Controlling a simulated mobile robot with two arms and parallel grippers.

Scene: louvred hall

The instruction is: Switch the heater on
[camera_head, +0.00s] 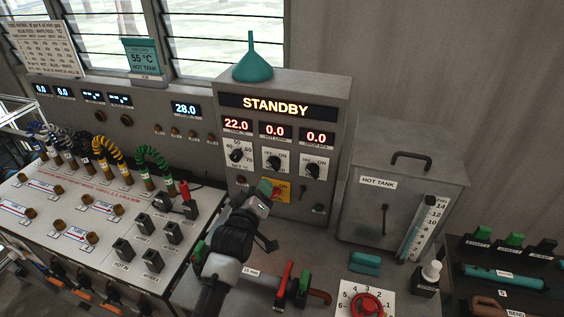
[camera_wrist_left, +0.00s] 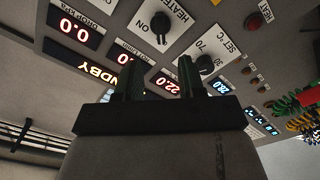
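The heater switch (camera_head: 273,162) is a black rotary knob on a white plate, in the middle of three knobs on the grey control cabinet. In the left wrist view the heater knob (camera_wrist_left: 160,27) appears upside down, with HEATER and ON printed beside it; its exact setting is hard to read. The display (camera_head: 275,107) reads STANDBY. My left gripper (camera_head: 266,188) is in front of the cabinet, below the heater knob and apart from it. In the wrist view its two fingers (camera_wrist_left: 158,78) stand apart with nothing between them. My right gripper is not in view.
The set-temperature knob (camera_head: 236,155) is left of the heater knob, another switch (camera_head: 312,170) right. A yellow plate (camera_head: 283,190) is partly hidden behind my left gripper. A green funnel (camera_head: 253,64) tops the cabinet. The hot tank (camera_head: 370,212) stands right.

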